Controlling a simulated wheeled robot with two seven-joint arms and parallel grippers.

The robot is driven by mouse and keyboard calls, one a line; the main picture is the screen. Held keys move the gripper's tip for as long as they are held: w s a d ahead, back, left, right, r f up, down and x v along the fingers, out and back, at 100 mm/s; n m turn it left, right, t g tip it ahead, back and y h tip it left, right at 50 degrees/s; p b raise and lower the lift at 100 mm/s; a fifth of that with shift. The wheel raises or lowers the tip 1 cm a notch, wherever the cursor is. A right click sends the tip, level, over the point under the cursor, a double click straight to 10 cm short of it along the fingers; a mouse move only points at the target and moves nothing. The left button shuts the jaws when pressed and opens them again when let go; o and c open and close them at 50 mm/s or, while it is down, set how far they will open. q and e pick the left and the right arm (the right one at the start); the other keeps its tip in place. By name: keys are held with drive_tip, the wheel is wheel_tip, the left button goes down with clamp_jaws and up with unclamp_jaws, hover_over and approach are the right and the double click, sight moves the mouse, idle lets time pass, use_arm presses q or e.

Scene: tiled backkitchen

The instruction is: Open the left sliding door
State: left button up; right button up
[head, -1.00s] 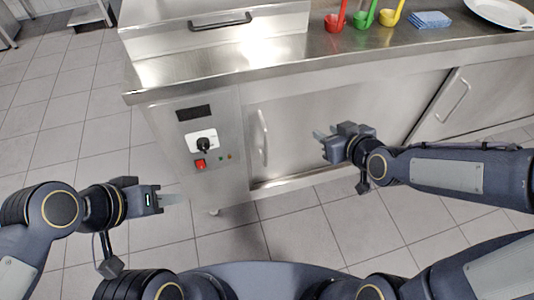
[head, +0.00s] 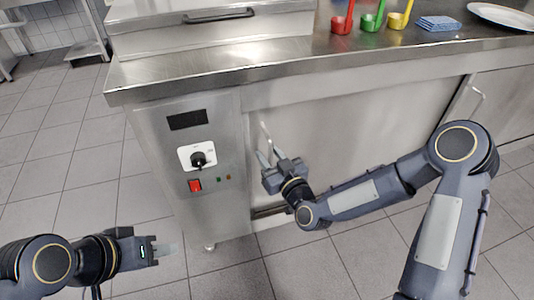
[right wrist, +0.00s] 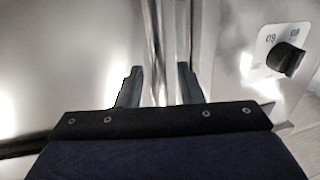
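The left sliding door (head: 350,140) is a plain steel panel under the counter, its left edge at the control panel. Its vertical bar handle (head: 265,136) is near that edge, partly hidden by my right gripper. My right gripper (head: 269,158) is at the handle, fingers apart. In the right wrist view, the handle (right wrist: 157,45) runs upright between the two open fingers (right wrist: 160,88); whether either touches it I cannot tell. My left gripper (head: 165,250) is low at the left, away from the door; its finger gap does not show clearly.
The control panel (head: 172,150) with a black knob and red switch is left of the door; the knob (right wrist: 286,59) shows in the wrist view. The right door's handle (head: 474,103) is farther right. Ladles, a blue cloth (head: 438,23) and a plate stand on the counter (head: 300,60).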

drive_tip(key=shift+x, duration=0.8)
clamp_jaws()
